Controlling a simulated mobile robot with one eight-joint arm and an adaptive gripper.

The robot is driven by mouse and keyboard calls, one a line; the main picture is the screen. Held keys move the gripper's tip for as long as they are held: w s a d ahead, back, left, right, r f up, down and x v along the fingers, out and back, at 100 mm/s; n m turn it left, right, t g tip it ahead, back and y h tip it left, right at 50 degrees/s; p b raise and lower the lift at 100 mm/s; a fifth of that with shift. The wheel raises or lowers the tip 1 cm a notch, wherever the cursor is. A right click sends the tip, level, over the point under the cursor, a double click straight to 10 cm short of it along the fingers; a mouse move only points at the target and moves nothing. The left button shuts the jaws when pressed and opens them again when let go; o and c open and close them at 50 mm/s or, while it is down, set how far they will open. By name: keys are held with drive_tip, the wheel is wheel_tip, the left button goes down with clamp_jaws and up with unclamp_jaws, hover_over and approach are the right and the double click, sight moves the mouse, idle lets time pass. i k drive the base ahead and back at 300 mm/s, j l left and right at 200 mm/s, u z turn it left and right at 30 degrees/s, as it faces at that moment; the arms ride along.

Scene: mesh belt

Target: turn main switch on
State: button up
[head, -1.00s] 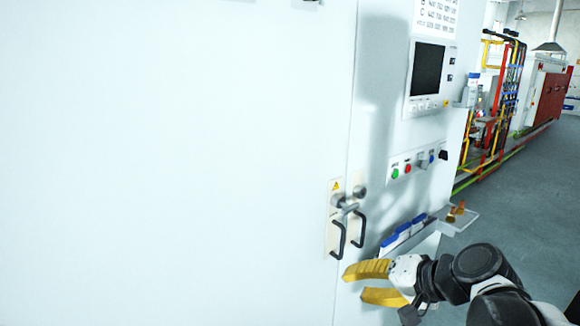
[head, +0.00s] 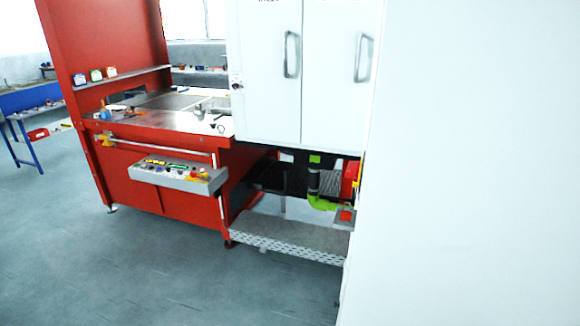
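No main switch can be made out in the head view now. A grey control box (head: 178,177) with several small coloured buttons and a red-and-yellow knob (head: 199,176) at its right end hangs on the front of a red machine; I cannot tell if any of these is the main switch. My gripper is not in view.
A blank white panel (head: 465,160) fills the right side, close to me. A white cabinet (head: 268,75) with handles stands over a green pipe (head: 322,204) and a perforated step (head: 285,247). The red machine (head: 182,205) is left of it. Grey floor (head: 60,260) is open at left.

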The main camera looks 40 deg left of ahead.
sight(353, 169)
drive_tip(key=k+j+u, duration=0.25)
drive_tip(key=j, duration=0.15)
drive_tip(key=j+u, duration=0.25)
drive_tip(key=j, duration=0.15)
drive_tip(key=j+u, duration=0.25)
drive_tip(key=j, duration=0.2)
drive_tip(key=i+j, duration=0.15)
drive_tip(key=i, duration=0.15)
